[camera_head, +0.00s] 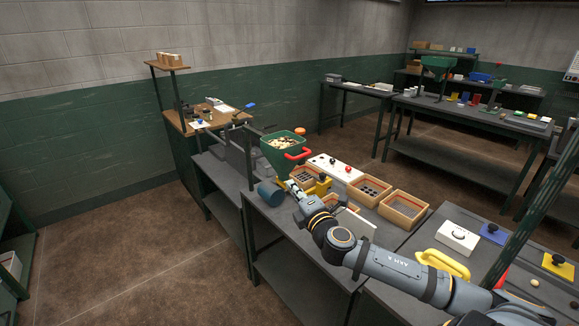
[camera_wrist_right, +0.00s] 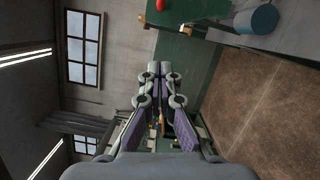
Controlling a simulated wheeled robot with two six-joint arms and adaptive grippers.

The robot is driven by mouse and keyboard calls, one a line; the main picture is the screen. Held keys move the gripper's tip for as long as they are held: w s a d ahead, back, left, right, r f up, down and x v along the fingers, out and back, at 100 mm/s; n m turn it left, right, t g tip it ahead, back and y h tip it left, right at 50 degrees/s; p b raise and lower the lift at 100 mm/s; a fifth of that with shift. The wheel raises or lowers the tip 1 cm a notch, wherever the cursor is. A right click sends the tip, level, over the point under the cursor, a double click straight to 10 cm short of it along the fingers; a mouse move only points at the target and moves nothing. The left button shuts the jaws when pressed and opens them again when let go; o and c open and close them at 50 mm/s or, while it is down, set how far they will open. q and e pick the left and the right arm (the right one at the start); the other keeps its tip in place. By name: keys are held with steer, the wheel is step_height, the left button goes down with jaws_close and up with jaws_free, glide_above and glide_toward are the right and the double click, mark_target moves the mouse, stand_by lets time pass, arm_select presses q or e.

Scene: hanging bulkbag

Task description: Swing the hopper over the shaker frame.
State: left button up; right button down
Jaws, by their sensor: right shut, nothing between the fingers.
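The green hopper (camera_head: 277,153), full of pale lumps, stands at the far left end of the near bench, with a red handle (camera_head: 298,155) on its right side. A yellow frame with a dark grid (camera_head: 317,186) sits just to the right and below it; I take this as the shaker frame. My right gripper (camera_head: 291,184) is just below the hopper, beside the yellow frame. Its fingers show shut and empty in the right wrist view (camera_wrist_right: 160,68). A red end, apparently the handle, shows at that view's top edge (camera_wrist_right: 160,5). My left gripper is out of view.
A blue-grey cylinder (camera_head: 271,193) is at the bench's left edge, close to my right gripper. A white panel with knobs (camera_head: 334,168) and wooden sieve boxes (camera_head: 404,208) stand to the right. Open floor lies left of the bench.

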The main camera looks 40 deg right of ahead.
steer(key=p, duration=0.4)
glide_toward(282, 157)
steer(key=w+a, duration=0.3)
steer(key=w, duration=0.1)
steer(key=d, duration=0.3)
steer(key=shift+w+r, duration=0.15)
steer(key=shift+r, duration=0.05)
steer(key=shift+d, duration=0.4)
steer(key=shift+a, duration=0.15)
